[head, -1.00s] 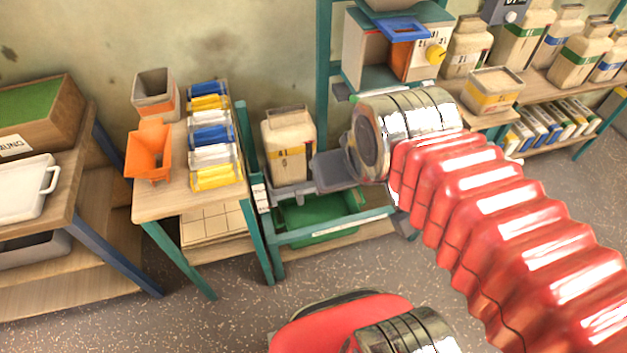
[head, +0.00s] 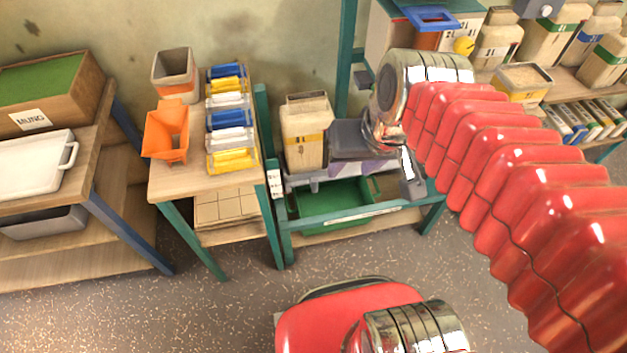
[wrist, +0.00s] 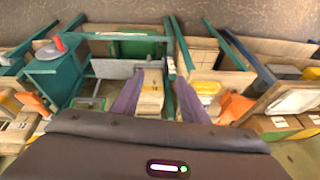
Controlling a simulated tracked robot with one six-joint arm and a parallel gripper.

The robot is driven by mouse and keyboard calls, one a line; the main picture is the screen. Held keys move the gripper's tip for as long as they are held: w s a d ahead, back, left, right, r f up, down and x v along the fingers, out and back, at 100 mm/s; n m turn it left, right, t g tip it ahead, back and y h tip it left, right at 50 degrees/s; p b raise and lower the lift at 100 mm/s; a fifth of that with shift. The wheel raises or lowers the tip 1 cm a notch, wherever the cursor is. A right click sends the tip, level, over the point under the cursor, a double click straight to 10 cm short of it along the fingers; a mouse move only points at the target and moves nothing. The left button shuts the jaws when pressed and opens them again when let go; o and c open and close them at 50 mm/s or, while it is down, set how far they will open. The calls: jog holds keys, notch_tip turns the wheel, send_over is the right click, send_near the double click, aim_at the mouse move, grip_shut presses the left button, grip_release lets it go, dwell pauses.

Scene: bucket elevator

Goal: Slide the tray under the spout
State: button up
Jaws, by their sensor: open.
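A green tray (head: 335,206) lies low inside a teal frame at the centre of the head view. It also shows near the top of the wrist view (wrist: 136,48). A pale canister with a yellow band (head: 304,133) stands above it on a grey support (head: 325,175). My gripper (head: 370,168) is open above the frame, right of the canister; its dark body and purple fingers are partly hidden by my arm. In the wrist view, the spread purple fingers of my gripper (wrist: 157,100) flank the canister (wrist: 150,92), with no clear contact. I cannot make out a spout for certain.
An orange funnel (head: 167,132) and several blue, white and yellow packs (head: 230,118) sit on the left bench. A white handled tray (head: 35,163) lies farther left. A blue-topped machine (head: 432,18) and canisters stand at right. Speckled floor (head: 230,305) is clear in front.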

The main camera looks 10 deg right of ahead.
jog(key=w+a+f+m+g+y, duration=0.25)
jog(key=w+f+m+y, duration=1.05)
jog(key=w+f, duration=0.95)
jog(key=w+d+f+m+t, duration=0.2)
jog(key=d+f+m+t, duration=0.15)
jog(key=f, duration=0.35)
jog(key=w+d+f+m+t, duration=0.2)
jog(key=f+m+t, duration=0.15)
jog(key=f, duration=0.45)
jog(key=m+t+h, duration=0.4)
jog(key=m+t, duration=0.2)
jog(key=m, duration=0.2)
send_near(317, 182)
jog(key=v, duration=0.2)
jog(key=shift+s+d+f, duration=0.15)
jog(key=shift+d, duration=0.1)
jog(key=x, duration=1.4)
